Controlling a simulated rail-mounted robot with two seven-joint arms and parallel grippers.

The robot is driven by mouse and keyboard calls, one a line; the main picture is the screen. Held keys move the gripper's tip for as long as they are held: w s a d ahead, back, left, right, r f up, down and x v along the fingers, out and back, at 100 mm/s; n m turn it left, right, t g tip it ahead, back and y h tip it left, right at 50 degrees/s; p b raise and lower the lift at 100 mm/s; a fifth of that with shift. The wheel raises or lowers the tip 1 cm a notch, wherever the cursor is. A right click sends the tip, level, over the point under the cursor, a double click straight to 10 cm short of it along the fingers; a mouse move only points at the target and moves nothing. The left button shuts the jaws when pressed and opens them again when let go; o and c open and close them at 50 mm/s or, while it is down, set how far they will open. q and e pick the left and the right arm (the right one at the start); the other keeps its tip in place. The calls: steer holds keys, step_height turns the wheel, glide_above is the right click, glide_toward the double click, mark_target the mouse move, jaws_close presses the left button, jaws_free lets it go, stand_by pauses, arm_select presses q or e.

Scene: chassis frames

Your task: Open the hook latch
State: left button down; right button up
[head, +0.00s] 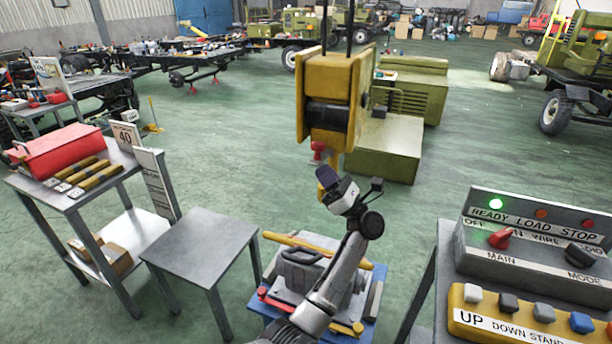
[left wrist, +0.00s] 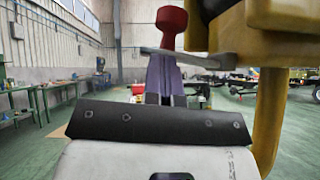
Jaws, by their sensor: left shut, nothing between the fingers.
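A yellow hoist block (head: 332,100) hangs in the middle of the head view, with its hook (head: 334,160) below it. A red-knobbed latch (head: 318,148) stands out to the left of the hook. My left gripper (head: 326,176) is just below the latch, its fingers shut with nothing between them. In the left wrist view the purple-grey fingers (left wrist: 165,75) point up at the grey latch bar (left wrist: 205,57). The red knob (left wrist: 172,22) rises above them, and the yellow hook (left wrist: 270,120) is at right. I cannot tell whether the fingers touch the latch. My right gripper is out of view.
A bare grey table (head: 200,245) stands at left, beside a shelf table with a red toolbox (head: 62,150). A blue-based stand with a grey handled part (head: 300,270) is below my left arm. A control console (head: 530,250) is at right. A green machine (head: 385,145) stands behind.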

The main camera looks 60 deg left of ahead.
arm_select(q)
steer(key=shift+s+r+m+t+y, duration=0.15)
steer(key=shift+r+m+t+y, duration=0.15)
steer(key=shift+r+m+t, duration=0.25)
steer(key=shift+d+f, duration=0.1)
steer(key=s+a+f+b+v, duration=0.1)
steer(key=a+f+b+v, duration=0.1)
steer(key=v, duration=1.1)
steer(key=shift+d+f+m+b, duration=0.2)
steer(key=shift+f+m+b, duration=0.15)
steer(key=shift+b, duration=0.45)
steer(key=shift+s+t, duration=0.1)
steer(key=shift+t, duration=0.15)
